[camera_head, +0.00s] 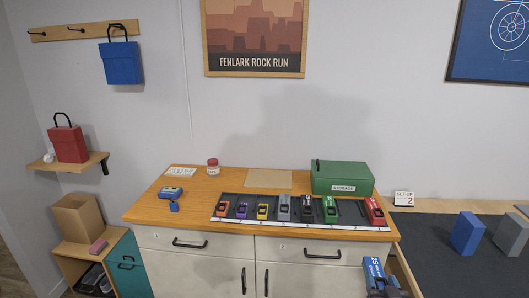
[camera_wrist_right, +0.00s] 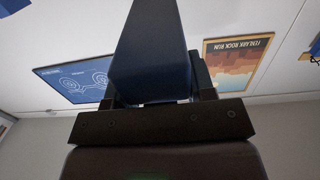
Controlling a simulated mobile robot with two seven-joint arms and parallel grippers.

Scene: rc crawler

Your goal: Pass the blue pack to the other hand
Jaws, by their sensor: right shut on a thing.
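The blue pack (camera_head: 373,271), with pale lettering on its side, is at the bottom of the head view, in front of the cabinet's right end. My right gripper (camera_head: 388,290) is shut on its lower end and holds it up off any surface. In the right wrist view the pack (camera_wrist_right: 150,55) is a large dark blue shape above the dark gripper, standing between its fingers (camera_wrist_right: 152,98). The lower part of the pack is hidden by the gripper. My left gripper is not in view.
A wooden-topped cabinet (camera_head: 150,205) carries a rack of small model cars (camera_head: 285,208), a green storage box (camera_head: 342,178) and a small blue device (camera_head: 171,192). Upright blue (camera_head: 467,233) and grey (camera_head: 512,234) blocks stand on a dark mat (camera_head: 425,250) at right.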

